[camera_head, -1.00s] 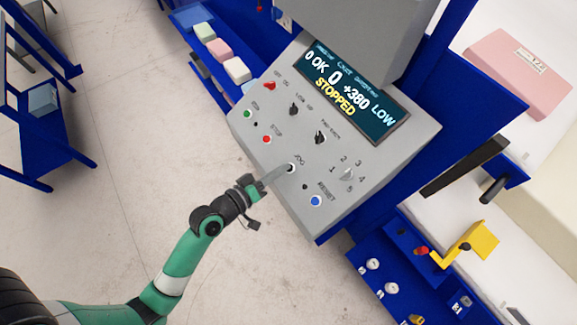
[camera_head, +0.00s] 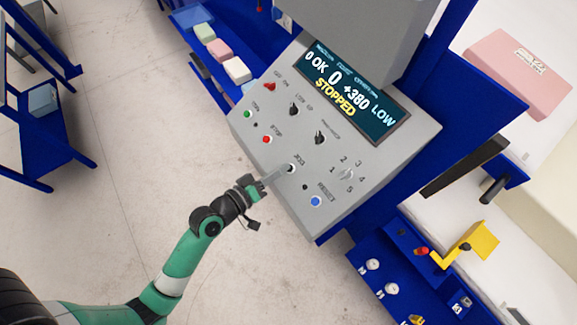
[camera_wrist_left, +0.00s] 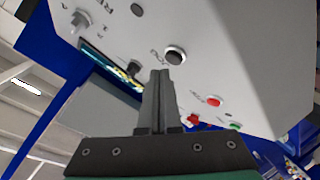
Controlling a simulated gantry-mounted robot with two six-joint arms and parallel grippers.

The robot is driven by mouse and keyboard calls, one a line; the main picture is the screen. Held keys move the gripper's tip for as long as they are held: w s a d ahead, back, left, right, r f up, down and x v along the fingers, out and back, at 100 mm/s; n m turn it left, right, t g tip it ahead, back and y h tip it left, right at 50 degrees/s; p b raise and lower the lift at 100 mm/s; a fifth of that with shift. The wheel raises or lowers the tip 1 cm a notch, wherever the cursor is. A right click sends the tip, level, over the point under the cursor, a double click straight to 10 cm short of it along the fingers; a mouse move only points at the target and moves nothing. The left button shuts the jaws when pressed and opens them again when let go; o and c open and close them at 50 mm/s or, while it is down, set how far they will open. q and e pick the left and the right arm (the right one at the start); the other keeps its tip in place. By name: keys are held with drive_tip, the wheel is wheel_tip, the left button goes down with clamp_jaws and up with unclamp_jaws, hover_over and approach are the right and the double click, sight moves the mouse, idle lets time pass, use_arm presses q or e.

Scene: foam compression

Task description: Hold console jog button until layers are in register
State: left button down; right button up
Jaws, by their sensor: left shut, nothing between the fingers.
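The grey console (camera_head: 370,170) has a sloped face with buttons, knobs and a display (camera_head: 350,92) that reads "0 OK 0 +380 LOW STOPPED". The jog button (camera_head: 291,167) is on its lower part; in the left wrist view it is a black button (camera_wrist_left: 175,54) in a light ring. My left gripper (camera_head: 286,170) is shut and empty. Its fingertips (camera_wrist_left: 159,72) are at the button's near edge; I cannot tell whether they touch it. The right gripper is not in view.
A red stop button (camera_head: 267,139), a green button (camera_head: 247,114) and a blue reset button (camera_head: 316,201) sit near the jog button. A pink foam block (camera_head: 519,72) lies at the upper right. Bare floor (camera_head: 130,140) is open left of the console.

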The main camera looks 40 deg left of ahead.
use_arm(q)
drive_tip(key=shift+f, duration=0.15)
idle(0.5)
drive_tip(key=shift+w+f, duration=0.2)
drive_tip(key=shift+f, duration=0.05)
